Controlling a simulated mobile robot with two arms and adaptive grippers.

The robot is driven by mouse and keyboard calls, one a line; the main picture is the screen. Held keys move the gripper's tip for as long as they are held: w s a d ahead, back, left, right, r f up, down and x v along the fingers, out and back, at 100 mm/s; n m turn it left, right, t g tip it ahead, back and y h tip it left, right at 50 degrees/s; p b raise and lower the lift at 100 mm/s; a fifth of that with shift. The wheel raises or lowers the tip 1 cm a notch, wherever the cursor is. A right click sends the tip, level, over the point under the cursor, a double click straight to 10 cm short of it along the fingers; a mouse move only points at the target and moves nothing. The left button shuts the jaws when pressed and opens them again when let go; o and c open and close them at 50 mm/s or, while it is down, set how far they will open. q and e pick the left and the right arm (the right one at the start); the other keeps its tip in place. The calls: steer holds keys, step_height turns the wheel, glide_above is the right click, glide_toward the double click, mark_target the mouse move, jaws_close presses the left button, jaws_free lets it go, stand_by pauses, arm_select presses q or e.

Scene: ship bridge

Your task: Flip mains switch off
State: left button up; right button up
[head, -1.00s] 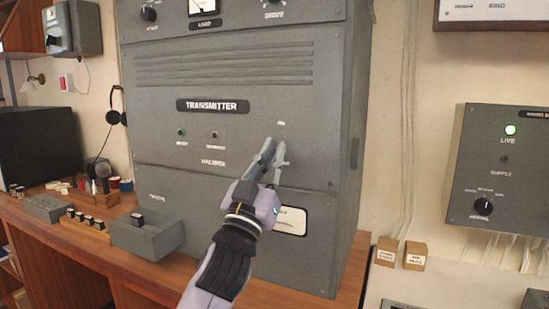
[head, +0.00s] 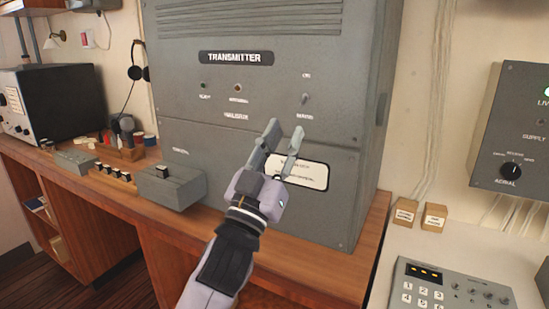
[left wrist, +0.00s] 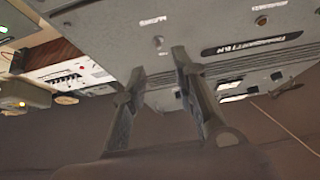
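The mains switch (head: 305,98) is a small toggle on the right of the grey transmitter (head: 235,100), with a label reading ON above it and MAINS below. Its lever is too small to read for certain; it seems to point down. In the left wrist view, which is upside down, the switch (left wrist: 158,42) shows beyond the fingers. My left gripper (head: 283,132) is open and empty, its two fingers apart, just below the switch in the head view and not visibly touching it. My right gripper is not in view.
A grey box with a black key (head: 170,186) stands on the wooden desk (head: 215,220) to the left. A white card (head: 310,172) is on the transmitter behind my gripper. An aerial panel (head: 505,145) hangs at right, above a keypad console (head: 450,290).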

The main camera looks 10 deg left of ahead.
arm_select(q)
steer(key=v, duration=0.5)
